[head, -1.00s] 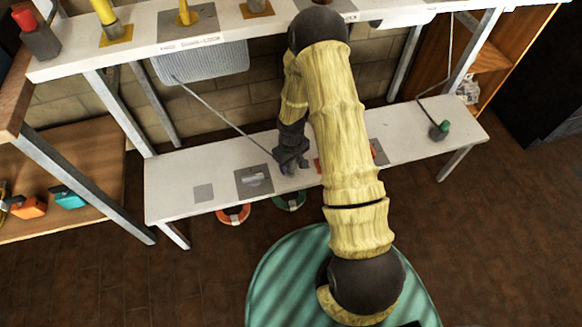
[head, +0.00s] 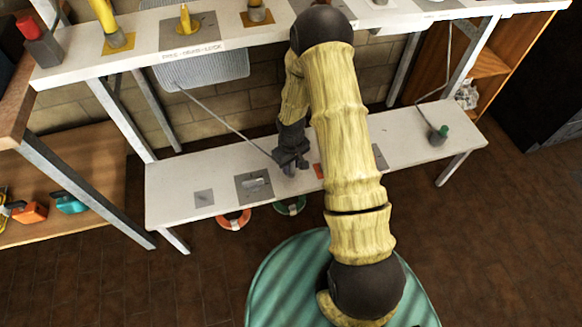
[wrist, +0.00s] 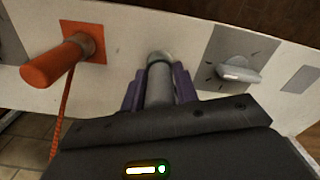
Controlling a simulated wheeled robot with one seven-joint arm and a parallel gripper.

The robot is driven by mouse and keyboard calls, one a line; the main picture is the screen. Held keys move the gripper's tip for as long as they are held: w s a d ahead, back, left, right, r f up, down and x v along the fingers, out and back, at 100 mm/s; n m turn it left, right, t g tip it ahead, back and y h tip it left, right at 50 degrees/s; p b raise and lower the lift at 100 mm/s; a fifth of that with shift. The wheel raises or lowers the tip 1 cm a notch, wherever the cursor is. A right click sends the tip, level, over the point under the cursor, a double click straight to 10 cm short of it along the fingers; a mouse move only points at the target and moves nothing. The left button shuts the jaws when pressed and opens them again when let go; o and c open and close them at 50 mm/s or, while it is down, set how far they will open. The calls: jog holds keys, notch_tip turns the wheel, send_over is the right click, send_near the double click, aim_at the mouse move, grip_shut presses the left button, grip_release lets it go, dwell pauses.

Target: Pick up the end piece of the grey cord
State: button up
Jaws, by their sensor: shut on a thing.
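The end piece (wrist: 160,82) of the grey cord is a grey cylinder with a paler rounded tip, seen in the wrist view between the purple fingers of my gripper (wrist: 159,88). My gripper is shut on it. In the head view my gripper (head: 291,164) is at the lower white bench, and the end piece is mostly hidden there. The grey cord (head: 228,124) runs from the grey mesh basket under the upper shelf down to my gripper. I cannot tell whether the end piece touches the bench.
The lower bench (head: 170,178) carries a grey plate with a pale lever (wrist: 240,74) and an orange handle (wrist: 55,64) on an orange plate. A green-topped piece (head: 439,132) stands at the right. Orange (head: 233,219) and green (head: 290,206) rings hang below the front edge.

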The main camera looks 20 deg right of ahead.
notch_tip(320, 180, up, 8)
jog(key=shift+f+p, duration=0.1)
jog(key=shift+p, duration=0.9)
notch_tip(320, 180, up, 6)
jog(key=r+n, duration=0.1)
send_over(293, 173)
jog(key=shift+a+f, duration=0.15)
jog(key=shift+f, duration=0.15)
